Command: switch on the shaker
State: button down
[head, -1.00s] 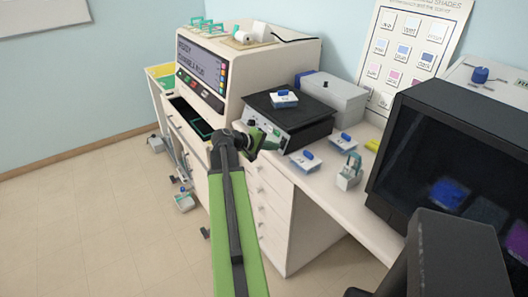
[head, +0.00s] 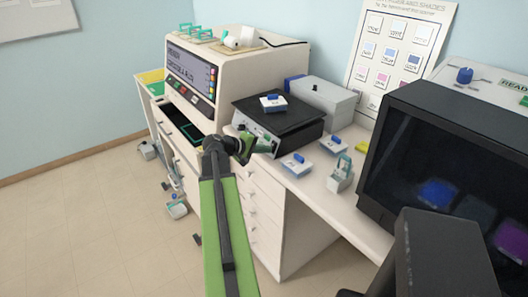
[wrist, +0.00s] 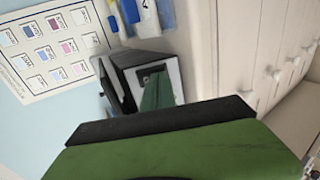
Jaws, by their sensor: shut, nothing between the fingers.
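The shaker (head: 304,126) stands on the counter, with a flat black platform (head: 292,113) on top and a pale front panel. My gripper (head: 262,146) is shut and empty, right at the shaker's front, and hides part of the panel. In the wrist view, the shaker appears turned on its side, and a dark square (wrist: 152,70) shows on its pale panel. My green fingertips (wrist: 158,92) lie over the panel beside that square. I cannot tell whether they touch it or whether the shaker is on.
Two blue-lidded dishes (head: 297,164) (head: 333,145) and a pale holder (head: 340,176) stand right of the shaker. A grey box (head: 325,100) is behind it. A large machine (head: 205,75) stands left, above an open drawer (head: 182,126). A dark-screened unit (head: 425,165) is at right.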

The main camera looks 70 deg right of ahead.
jog(key=shift+r+p, duration=0.3)
jog(key=shift+r, duration=0.25)
jog(key=w+a+r+p, duration=0.3)
jog(key=w+a, duration=0.4)
jog(key=a, duration=0.4)
jog(key=shift+w+a+r, duration=0.15)
jog(key=shift+w+r, duration=0.05)
